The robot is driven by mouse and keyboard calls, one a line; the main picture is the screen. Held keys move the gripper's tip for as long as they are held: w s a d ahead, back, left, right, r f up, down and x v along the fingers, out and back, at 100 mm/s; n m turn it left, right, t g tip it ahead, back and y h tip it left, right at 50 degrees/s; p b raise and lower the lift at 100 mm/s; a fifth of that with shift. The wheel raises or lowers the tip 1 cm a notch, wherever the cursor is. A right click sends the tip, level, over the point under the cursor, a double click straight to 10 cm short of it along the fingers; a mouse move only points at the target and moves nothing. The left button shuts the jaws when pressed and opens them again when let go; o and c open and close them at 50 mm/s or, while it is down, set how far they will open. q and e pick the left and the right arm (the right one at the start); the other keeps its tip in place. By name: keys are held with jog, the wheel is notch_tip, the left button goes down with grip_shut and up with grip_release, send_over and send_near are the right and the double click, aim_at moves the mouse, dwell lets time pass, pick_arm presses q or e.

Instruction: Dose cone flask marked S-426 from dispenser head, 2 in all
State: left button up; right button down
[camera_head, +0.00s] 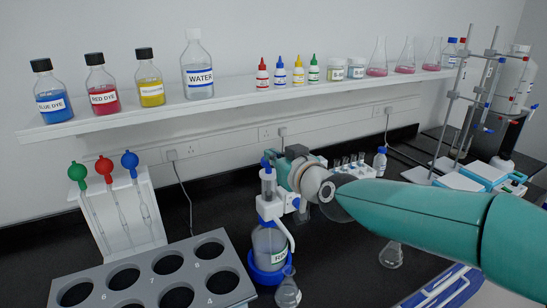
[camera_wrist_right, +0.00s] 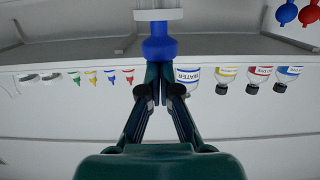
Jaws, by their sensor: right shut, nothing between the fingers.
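The dispenser is a bottle (camera_head: 268,246) with a blue base and a blue-capped head (camera_head: 267,184); the bottle's label is only partly readable. A cone flask (camera_head: 287,293) stands at its front, below the white spout; no marking is readable on it. Another cone flask (camera_head: 391,255) stands on the bench to the right. My right gripper (camera_head: 278,160) is at the top of the dispenser head. In the right wrist view my fingers (camera_wrist_right: 160,78) are shut and empty, close against the blue cap (camera_wrist_right: 160,47); contact is unclear. My left gripper is out of view.
A grey rack (camera_head: 215,286) with numbered round holes is at the front left, a pipette stand (camera_head: 156,235) behind it. A shelf (camera_head: 230,104) with bottles and flasks runs above. Clamp stands (camera_head: 462,110) are at the right. A blue-and-white item (camera_head: 440,286) lies front right.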

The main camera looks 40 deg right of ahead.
jog(key=s+a+r+p, duration=0.3)
jog(key=s+r+p, duration=0.2)
jog(key=s, duration=0.4)
jog(key=shift+s+r+p, duration=0.25)
jog(key=shift+r+p, duration=0.05)
jog(key=shift+p, duration=0.15)
